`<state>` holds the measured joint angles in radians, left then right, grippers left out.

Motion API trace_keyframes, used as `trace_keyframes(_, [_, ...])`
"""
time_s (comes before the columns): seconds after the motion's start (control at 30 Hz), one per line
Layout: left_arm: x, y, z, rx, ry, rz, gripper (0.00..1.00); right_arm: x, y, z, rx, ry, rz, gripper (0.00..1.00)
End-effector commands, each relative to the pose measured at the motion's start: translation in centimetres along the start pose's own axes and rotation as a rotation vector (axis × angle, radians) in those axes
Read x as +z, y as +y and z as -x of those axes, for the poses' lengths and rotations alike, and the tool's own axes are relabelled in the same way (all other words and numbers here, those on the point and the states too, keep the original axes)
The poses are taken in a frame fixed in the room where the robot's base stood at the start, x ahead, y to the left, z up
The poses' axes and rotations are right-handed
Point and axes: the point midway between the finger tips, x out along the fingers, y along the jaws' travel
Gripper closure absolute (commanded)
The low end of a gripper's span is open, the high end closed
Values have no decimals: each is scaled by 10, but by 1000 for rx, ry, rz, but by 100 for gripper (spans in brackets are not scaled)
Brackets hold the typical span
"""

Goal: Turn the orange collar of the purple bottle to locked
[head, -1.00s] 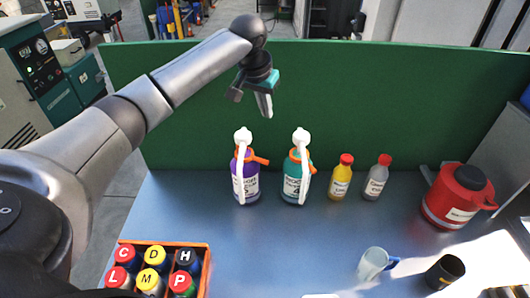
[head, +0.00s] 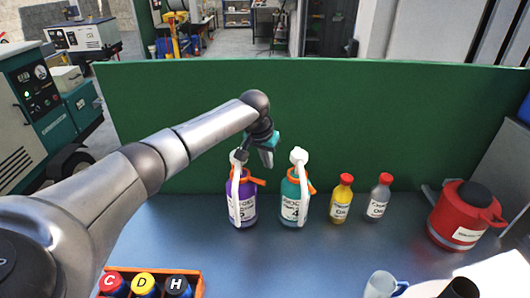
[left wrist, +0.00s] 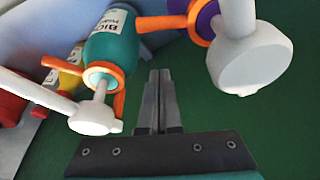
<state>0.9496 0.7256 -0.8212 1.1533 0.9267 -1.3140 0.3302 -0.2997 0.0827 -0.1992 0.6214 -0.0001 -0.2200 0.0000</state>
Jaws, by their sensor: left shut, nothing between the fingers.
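The purple bottle (head: 246,212) stands upright on the bench, with a white pump head and an orange collar (head: 258,181) whose tab points right. In the left wrist view its pump head (left wrist: 250,62) is large at the upper right, with the collar (left wrist: 188,24) below it on the purple neck. My left gripper (head: 268,158) is shut and empty, just behind and above the space between the purple and teal bottles. Its fingertips (left wrist: 160,74) touch neither bottle visibly. The teal bottle (head: 290,208) has a similar orange collar (left wrist: 103,75). My right gripper is not in view.
A yellow bottle (head: 341,203) and a grey bottle (head: 377,203) with red caps stand to the right, then a red canister (head: 464,220). A green panel (head: 400,120) closes the back. A crate of lettered caps (head: 200,281) is front left. The middle bench front is clear.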

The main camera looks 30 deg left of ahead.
Motion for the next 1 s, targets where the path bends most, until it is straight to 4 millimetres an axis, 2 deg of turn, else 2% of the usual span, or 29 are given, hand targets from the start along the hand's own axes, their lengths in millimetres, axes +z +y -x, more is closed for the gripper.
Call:
trace_keyframes(0.07, [2, 0, -9, -2, -1, -1, 100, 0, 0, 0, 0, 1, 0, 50])
trace_keyframes(0.5, [35, -1, 2, -3, 0, -2, 100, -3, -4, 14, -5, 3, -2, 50])
trace_keyframes(1.0, [39, 0, 3, -1, 0, -1, 100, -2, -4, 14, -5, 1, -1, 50])
